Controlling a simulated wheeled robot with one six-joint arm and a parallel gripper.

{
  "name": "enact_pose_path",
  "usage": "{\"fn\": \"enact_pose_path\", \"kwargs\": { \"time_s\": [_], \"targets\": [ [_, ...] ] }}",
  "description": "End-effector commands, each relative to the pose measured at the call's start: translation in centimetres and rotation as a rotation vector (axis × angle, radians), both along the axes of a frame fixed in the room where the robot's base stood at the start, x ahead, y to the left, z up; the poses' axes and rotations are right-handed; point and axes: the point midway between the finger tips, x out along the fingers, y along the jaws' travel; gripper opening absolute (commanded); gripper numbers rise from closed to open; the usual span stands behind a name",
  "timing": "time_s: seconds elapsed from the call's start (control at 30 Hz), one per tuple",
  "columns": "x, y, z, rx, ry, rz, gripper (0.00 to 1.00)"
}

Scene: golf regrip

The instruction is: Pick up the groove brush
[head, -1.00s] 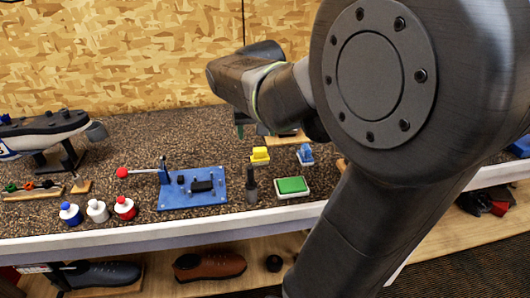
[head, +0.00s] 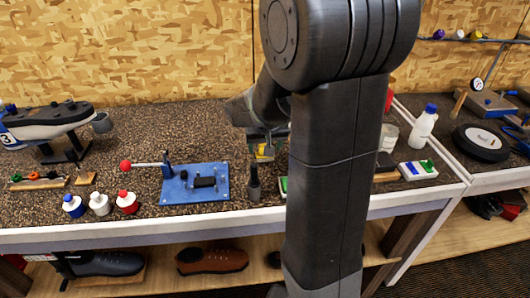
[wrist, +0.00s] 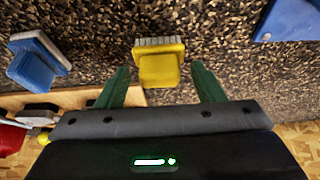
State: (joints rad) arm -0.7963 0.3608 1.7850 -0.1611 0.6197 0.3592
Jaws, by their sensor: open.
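A small yellow brush (wrist: 158,66) with a pale bristle strip lies on the dark speckled bench top, centred between my fingertips in the wrist view. In the head view the yellow brush (head: 264,153) is partly covered by my gripper. My gripper (wrist: 160,72) is open, one green finger on each side of the brush, with gaps between them. Its height above the brush is hard to judge. A similar blue brush (wrist: 37,62) with a pale edge lies to the left in the wrist view. In the head view my arm hides it.
A blue plate with a red-knobbed lever (head: 195,185) and a dark upright holder (head: 254,184) stand left of my gripper. Several small bottles (head: 99,203) stand farther left. A wooden board (wrist: 70,98) lies close to my left finger. A blue corner (wrist: 288,18) shows at upper right.

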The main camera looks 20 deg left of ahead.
Motion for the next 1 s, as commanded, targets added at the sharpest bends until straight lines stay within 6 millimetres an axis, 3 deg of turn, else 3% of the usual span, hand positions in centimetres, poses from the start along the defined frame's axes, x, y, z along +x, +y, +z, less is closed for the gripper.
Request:
{"fn": "enact_pose_path", "kwargs": {
  "time_s": [0.27,0.43,0.77,1.0],
  "targets": [
    [0.1,0.0,-0.2,0.000,0.000,0.000,0.60],
    [0.1,0.0,-0.2,0.000,0.000,0.000,0.28],
    [0.1,0.1,0.5,0.002,-0.002,-0.001,0.28],
    [0.1,0.1,4.9,0.006,-0.005,0.000,0.28]
  ]
}}
